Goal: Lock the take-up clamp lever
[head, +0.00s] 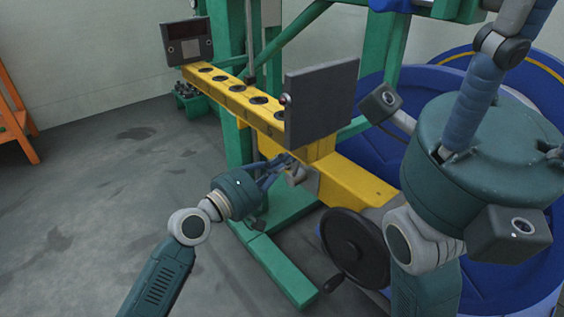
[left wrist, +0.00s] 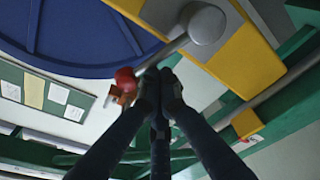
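The take-up clamp lever (left wrist: 165,53) shows in the left wrist view as a grey rod. It runs from a round grey hub (left wrist: 207,24) down-left to a red knob (left wrist: 126,80). My left gripper (left wrist: 160,88) has its dark fingertips drawn close together just below the rod in that view. I cannot tell whether they touch it, and nothing shows between them. In the head view my left gripper (head: 288,163) is at a grey clamp part (head: 301,180) on the yellow beam, and the lever cannot be made out. My right gripper (head: 475,100) is raised at the right, its fingertips not clearly visible.
The yellow beam (head: 350,184) carries a dark upright panel (head: 321,103) just above my left gripper. A black handwheel (head: 354,247) is below the beam. Green frame posts and a large blue reel (head: 520,285) stand close by. Open grey floor (head: 110,190) is at the left.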

